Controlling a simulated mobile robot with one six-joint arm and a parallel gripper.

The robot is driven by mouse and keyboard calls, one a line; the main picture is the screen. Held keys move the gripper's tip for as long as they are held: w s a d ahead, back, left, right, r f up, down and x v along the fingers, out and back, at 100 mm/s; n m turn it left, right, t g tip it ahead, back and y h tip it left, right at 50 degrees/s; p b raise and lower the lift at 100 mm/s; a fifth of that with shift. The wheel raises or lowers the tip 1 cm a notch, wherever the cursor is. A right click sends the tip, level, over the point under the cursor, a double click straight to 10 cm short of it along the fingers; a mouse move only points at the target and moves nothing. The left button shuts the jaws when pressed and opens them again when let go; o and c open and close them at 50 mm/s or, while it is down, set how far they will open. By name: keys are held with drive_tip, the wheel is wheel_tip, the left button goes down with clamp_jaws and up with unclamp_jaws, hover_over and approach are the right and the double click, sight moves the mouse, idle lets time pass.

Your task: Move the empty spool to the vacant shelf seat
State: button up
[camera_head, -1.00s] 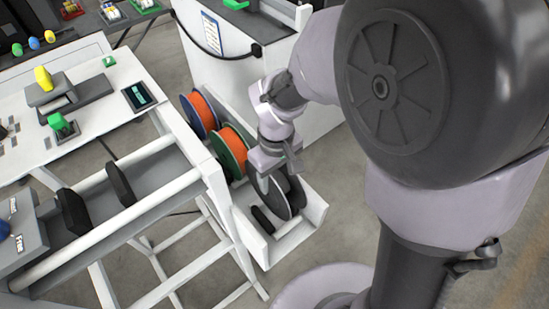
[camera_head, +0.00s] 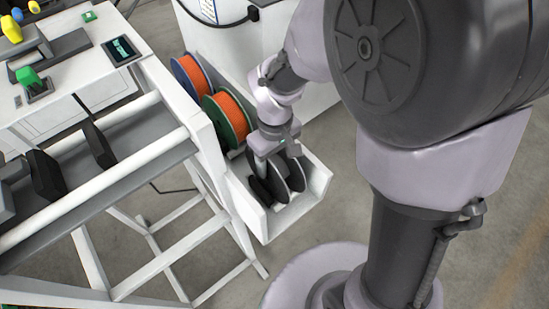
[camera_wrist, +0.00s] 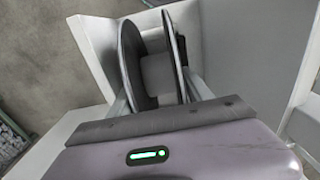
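The empty spool (camera_wrist: 157,75), with two dark grey flanges and a pale hub, is between the fingers of my gripper (camera_wrist: 160,95). The fingers lie along the outer sides of the flanges and appear closed on it; the tips are hidden. In the head view my gripper (camera_head: 277,163) points down over the front end of the white shelf (camera_head: 318,190), with the spool (camera_head: 284,179) low between the shelf walls. A dark support (camera_head: 260,191) shows beside it. I cannot tell whether the spool touches the seat.
Two orange-wound spools, one with blue flanges (camera_head: 188,78) and one with green flanges (camera_head: 228,117), stand farther back on the shelf. A white-framed bench (camera_head: 160,115) is close on the left, and a white cabinet (camera_head: 290,85) stands behind. Open floor lies in front.

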drive_tip(key=o, duration=0.3)
wheel_tip(320, 180, up, 18)
drive_tip(key=p, duration=0.6)
drive_tip(key=shift+f+p, duration=0.25)
drive_tip(key=shift+p, duration=0.1)
drive_tip(key=s+d+m+t+b, duration=0.2)
drive_tip(key=s+m+b, duration=0.1)
drive_tip(key=s+d+f+m+t+y+b, duration=0.1)
drive_tip(key=s+d+m+t+b, duration=0.1)
drive_tip(key=s+m+b, duration=0.1)
drive_tip(key=s+d+m+t+y+b, duration=0.1)
drive_tip(key=s+d+m+b, duration=0.1)
drive_tip(key=s+m, duration=0.3)
drive_tip(key=shift+s+d+f+t+b, duration=0.15)
drive_tip(key=shift+d+f+t+b, duration=0.25)
drive_tip(key=shift+b, duration=0.2)
